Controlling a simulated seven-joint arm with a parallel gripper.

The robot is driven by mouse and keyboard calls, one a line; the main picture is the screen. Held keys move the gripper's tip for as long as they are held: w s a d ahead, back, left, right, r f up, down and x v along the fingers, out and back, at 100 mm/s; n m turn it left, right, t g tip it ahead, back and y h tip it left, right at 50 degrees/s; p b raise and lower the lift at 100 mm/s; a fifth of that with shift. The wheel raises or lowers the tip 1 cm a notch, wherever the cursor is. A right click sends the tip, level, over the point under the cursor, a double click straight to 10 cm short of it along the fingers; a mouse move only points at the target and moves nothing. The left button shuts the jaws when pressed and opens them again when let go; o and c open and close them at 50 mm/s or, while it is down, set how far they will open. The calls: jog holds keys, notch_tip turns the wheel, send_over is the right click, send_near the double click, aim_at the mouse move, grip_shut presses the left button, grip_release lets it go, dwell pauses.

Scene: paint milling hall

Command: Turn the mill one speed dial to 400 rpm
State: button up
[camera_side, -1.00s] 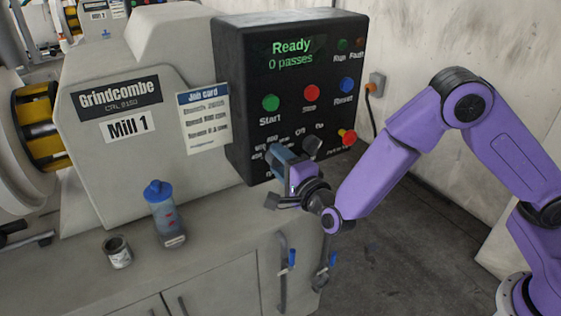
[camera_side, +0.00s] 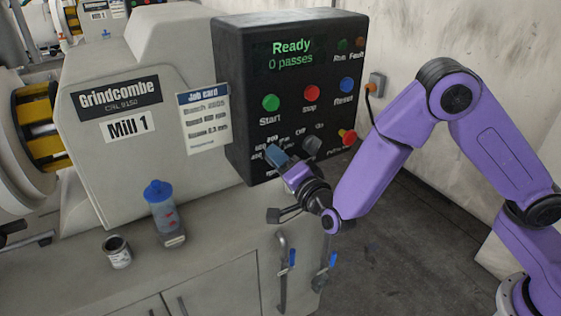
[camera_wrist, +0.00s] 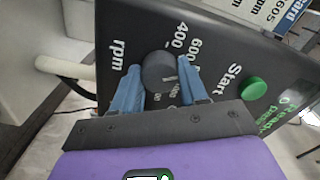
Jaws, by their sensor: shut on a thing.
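The speed dial (camera_wrist: 158,72) is a round dark knob on the front of the black control panel (camera_side: 240,120). In the wrist view, the printed 400 and 600 stand just above it and "rpm" is to its left. My gripper (camera_wrist: 160,76) has a blue finger on each side of the dial and is shut on it. In the side view my gripper (camera_side: 276,158) is at the panel's lower left and hides the dial. I cannot tell which number the dial's mark points to. The panel screen (camera_side: 290,54) reads Ready, 0 passes.
A green Start button (camera_side: 271,103), red Stop button (camera_side: 311,92), blue Reset button (camera_side: 347,85) and a grey switch (camera_side: 312,145) are close to my gripper. A job card (camera_side: 204,122) hangs left of the panel. A blue-capped bottle (camera_side: 163,212) and small tin (camera_side: 117,252) stand on the bench.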

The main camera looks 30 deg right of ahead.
jog(key=n, duration=1.2)
jog(key=shift+n, duration=0.4)
dwell(0.3)
jog(key=o, duration=1)
jog(key=shift+o, duration=0.2)
jog(key=s, duration=1.7)
jog(key=shift+s, duration=0.25)
